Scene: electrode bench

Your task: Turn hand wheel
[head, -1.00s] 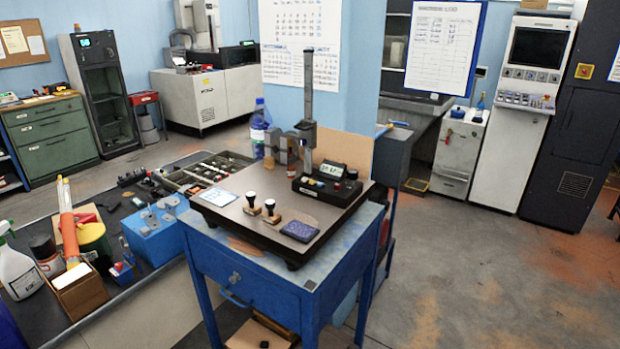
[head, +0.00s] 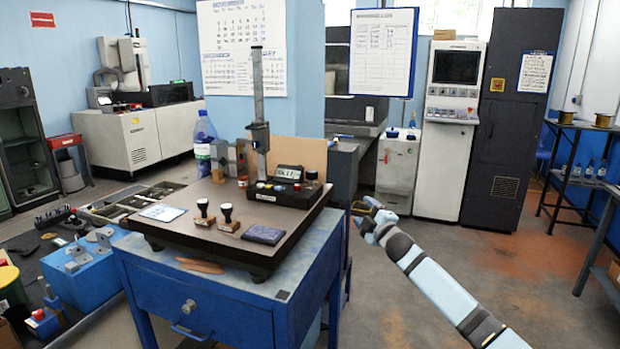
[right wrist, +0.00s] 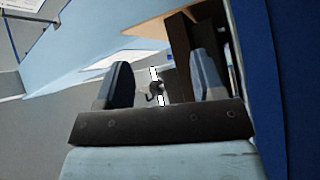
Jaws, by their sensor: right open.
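A height gauge with a tall grey column (head: 259,90) and a black base with a display (head: 288,174) stands on a dark surface plate (head: 170,233) on the blue table. A round dark knob (head: 311,176) sits at the right end of its base; I cannot tell whether this is the hand wheel. My right gripper (head: 366,212) is right of the table, apart from it and from the gauge. In the right wrist view its two fingers (right wrist: 160,75) stand apart with nothing held. A small black and white thing shows beyond the gap, unclear. My left gripper is not in view.
Two stamps (head: 227,217), a dark pad (head: 264,235) and a paper card (head: 162,212) lie on the plate. A water bottle (head: 203,145) stands behind it. A tall grey cabinet (head: 507,120) is at the back right. The floor right of the table is open.

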